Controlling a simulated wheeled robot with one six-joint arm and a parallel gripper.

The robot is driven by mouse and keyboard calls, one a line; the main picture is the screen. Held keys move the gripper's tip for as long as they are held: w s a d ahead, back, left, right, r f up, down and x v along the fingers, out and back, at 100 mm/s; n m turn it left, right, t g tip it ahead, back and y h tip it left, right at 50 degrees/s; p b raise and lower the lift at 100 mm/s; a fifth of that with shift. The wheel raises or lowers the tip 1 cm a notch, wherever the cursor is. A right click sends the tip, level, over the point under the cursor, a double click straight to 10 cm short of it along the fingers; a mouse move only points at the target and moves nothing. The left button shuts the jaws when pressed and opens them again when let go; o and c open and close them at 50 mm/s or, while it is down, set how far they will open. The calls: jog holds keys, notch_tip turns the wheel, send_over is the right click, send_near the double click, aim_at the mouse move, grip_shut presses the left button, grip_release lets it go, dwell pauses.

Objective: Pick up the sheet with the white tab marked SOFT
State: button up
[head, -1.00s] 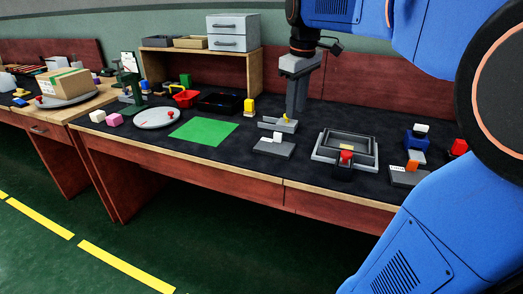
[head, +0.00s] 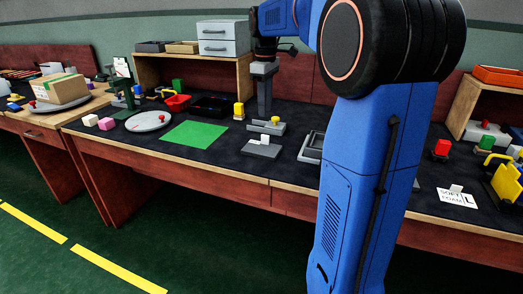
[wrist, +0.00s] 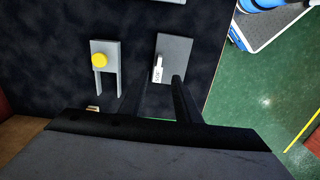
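A flat grey sheet (head: 262,149) with an upright white tab (head: 264,139) lies on the dark bench top, near the front edge. In the wrist view the same grey sheet (wrist: 177,48) lies beyond my fingertips, and its white tab (wrist: 157,68) carries small dark lettering too small to read surely. My gripper (wrist: 162,80) is open and empty, with the tab near the gap between its fingers, apparently below them. In the head view my gripper (head: 264,100) points down behind the sheet. A white card (head: 457,197) reading SOFT FOAM L lies at the right.
A grey fixture with a yellow knob (head: 275,120) stands just behind the sheet, close to my gripper. A green mat (head: 195,134) lies left. A grey tray (head: 310,146) is partly hidden by my arm.

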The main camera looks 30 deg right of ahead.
aim_at(262, 145)
notch_tip(262, 145, down, 11)
jog(key=shift+d+f, duration=0.1)
grip_shut()
dwell(0.5)
